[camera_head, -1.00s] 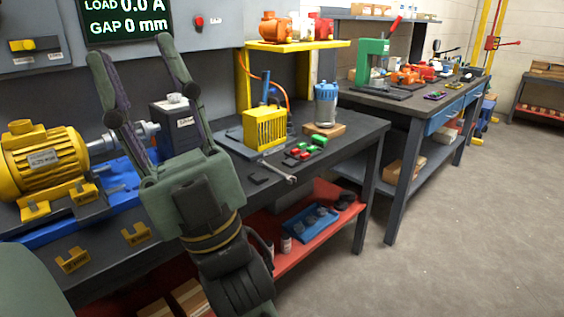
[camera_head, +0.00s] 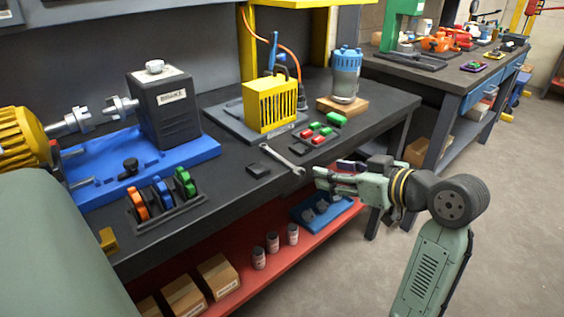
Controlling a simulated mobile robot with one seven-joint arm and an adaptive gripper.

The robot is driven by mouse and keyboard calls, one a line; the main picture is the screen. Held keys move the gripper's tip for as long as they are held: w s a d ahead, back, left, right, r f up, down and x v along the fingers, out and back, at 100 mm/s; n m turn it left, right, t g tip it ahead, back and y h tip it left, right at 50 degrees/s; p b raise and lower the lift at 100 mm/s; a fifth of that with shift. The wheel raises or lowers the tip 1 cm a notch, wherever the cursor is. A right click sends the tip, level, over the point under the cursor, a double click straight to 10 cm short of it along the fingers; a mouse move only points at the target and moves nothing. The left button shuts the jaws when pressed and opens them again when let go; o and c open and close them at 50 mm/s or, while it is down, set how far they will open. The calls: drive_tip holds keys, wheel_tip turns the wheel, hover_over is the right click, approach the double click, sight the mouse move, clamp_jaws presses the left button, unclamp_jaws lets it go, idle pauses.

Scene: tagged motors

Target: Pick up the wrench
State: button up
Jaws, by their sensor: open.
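The silver wrench (camera_head: 283,159) lies on the dark bench top in the camera_head view, with one end at the front edge of the bench. My gripper (camera_head: 318,180) is just right of that end, at the bench's front edge, its fingers pointing left toward the wrench. The gripper is open and holds nothing that I can see. A small gap shows between the fingertips and the wrench end; the exact depth is hard to tell.
A small black block (camera_head: 258,169) lies left of the wrench. A tray with green and red buttons (camera_head: 318,135) and a yellow caged unit (camera_head: 270,105) stand behind it. The red lower shelf (camera_head: 215,258) holds cans, boxes and a blue tray (camera_head: 322,212).

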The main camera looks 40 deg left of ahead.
sight(298, 170)
drive_tip(key=p+x, duration=0.1)
drive_tip(key=x, duration=0.2)
drive_tip(key=f+p+x, duration=0.1)
drive_tip(key=x, duration=0.6)
drive_tip(key=shift+d+f+p, duration=0.25)
drive_tip(key=shift+f+p, duration=0.05)
drive_tip(key=shift+p, duration=0.1)
drive_tip(key=shift+s, duration=0.1)
clamp_jaws()
